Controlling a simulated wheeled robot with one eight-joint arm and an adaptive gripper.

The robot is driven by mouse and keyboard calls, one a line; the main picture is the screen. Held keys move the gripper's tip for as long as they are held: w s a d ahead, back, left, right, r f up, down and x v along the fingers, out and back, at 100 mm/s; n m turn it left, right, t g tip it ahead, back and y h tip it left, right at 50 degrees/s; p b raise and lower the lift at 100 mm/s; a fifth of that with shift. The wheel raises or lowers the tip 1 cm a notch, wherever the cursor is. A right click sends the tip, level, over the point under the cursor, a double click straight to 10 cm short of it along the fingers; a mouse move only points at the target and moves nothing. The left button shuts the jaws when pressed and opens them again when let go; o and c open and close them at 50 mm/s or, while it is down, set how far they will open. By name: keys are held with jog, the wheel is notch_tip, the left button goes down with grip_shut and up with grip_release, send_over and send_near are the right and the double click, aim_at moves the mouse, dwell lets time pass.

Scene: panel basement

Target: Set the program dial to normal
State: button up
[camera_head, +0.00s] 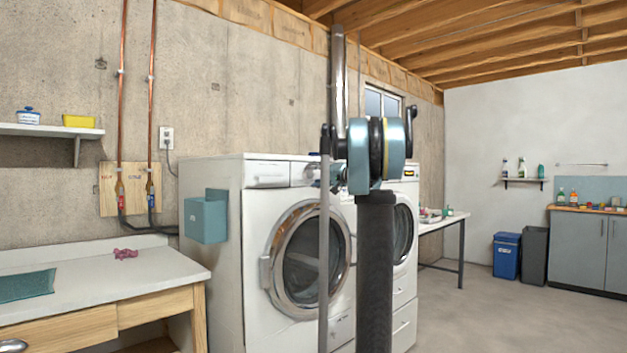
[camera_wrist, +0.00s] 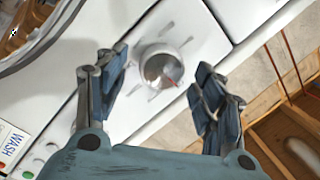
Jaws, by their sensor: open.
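The program dial (camera_wrist: 161,67) is a round silver knob on a white panel in the wrist view, ringed by short grey marks. A small reddish mark shows on its lower right part. The marks are too small to read, so I cannot tell the setting. My gripper (camera_wrist: 164,74) is open, with one blue finger left of the dial and one right of it, both seemingly apart from it. In the head view, my arm stands in front of the white front-loading washer (camera_head: 215,290) and hides much of its control panel; the dial cannot be made out there.
A WASH label (camera_wrist: 12,145) and coloured buttons sit at the panel's lower left in the wrist view. A blue-green box (camera_head: 206,219) juts from the washer's side. A second white machine (camera_head: 404,313) stands to the right.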

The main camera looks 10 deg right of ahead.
jog(key=shift+w+a, duration=0.35)
jog(key=c, duration=1.1)
jog(key=shift+m, duration=0.3)
jog(key=m, duration=0.3)
jog(key=shift+s+f+m, duration=0.1)
jog(key=shift+m, duration=0.3)
jog(key=shift+o, duration=0.2)
jog(key=shift+f+m+t, duration=0.1)
jog(key=shift+m+t, duration=0.5)
jog(key=shift+m, duration=1.7)
